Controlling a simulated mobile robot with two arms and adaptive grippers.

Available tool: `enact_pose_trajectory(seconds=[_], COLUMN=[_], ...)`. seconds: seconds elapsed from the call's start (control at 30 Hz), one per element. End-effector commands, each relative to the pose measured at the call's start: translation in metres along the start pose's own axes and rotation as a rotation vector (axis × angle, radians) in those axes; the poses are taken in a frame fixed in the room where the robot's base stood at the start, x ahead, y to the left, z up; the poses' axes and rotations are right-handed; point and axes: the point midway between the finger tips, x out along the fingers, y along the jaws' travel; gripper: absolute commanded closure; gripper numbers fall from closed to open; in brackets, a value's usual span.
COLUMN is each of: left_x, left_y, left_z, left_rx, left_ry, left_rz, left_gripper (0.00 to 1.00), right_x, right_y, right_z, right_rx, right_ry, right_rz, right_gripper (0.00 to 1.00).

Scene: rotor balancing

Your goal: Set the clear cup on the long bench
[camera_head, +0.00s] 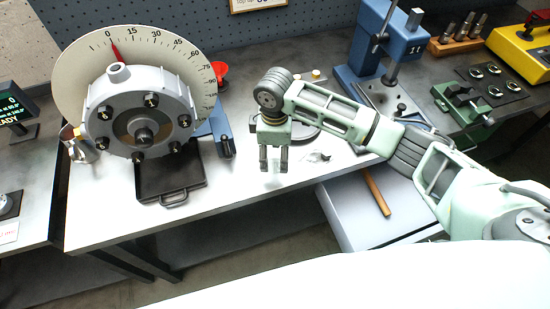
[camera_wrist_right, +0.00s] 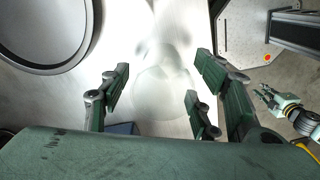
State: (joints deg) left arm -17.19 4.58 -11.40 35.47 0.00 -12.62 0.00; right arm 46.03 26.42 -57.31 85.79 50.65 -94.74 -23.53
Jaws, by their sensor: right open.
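The clear cup (camera_head: 273,181) shows as a faint, see-through shape on the pale top of the long bench (camera_head: 235,190), near its front edge. In the right wrist view the cup (camera_wrist_right: 165,95) is a pale round outline between the fingers. My right gripper (camera_head: 273,170) points down just above the cup, its fingers apart. Its green-padded fingers (camera_wrist_right: 160,78) stand open on either side of the cup, and I see no clear contact. A small pale-green gripper (camera_wrist_right: 264,96), apparently my left one, is at the right of the wrist view; its opening is unclear.
A rotor (camera_head: 138,112) with a dial (camera_head: 68,82) stands left on the bench, with a black tray (camera_head: 170,182) before it. A dark-rimmed round thing (camera_wrist_right: 45,68) is beside the gripper. A blue press (camera_head: 390,45) stands behind my right arm. Bench room is clear left of the gripper.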

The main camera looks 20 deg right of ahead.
Motion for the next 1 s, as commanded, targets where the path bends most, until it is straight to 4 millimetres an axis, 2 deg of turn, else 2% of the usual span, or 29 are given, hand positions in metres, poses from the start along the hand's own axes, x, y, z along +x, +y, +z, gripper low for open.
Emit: enact_pose_trajectory(seconds=[0.2, 0.43, 0.6, 1.0], left_x=[0.01, 0.014, 0.015, 0.015], left_y=[-0.001, 0.0, 0.0, 0.0], left_z=[0.001, 0.001, 0.001, 0.001], left_rx=[0.0, 0.0, 0.0, 0.001], left_ry=[0.0, 0.0, 0.001, 0.001], left_rz=[-0.001, -0.001, -0.001, 0.0], left_gripper=[0.83, 0.83, 0.83, 0.83], right_x=[-0.048, -0.084, -0.092, -0.092], right_y=[0.001, 0.001, 0.0, 0.0], right_z=[-0.001, -0.001, 0.0, 0.0], right_rx=[0.0, 0.0, 0.001, 0.0], right_ry=[0.003, 0.002, -0.001, -0.001], right_rz=[0.003, 0.001, -0.001, -0.002], right_gripper=[0.43, 0.43, 0.43, 0.43])
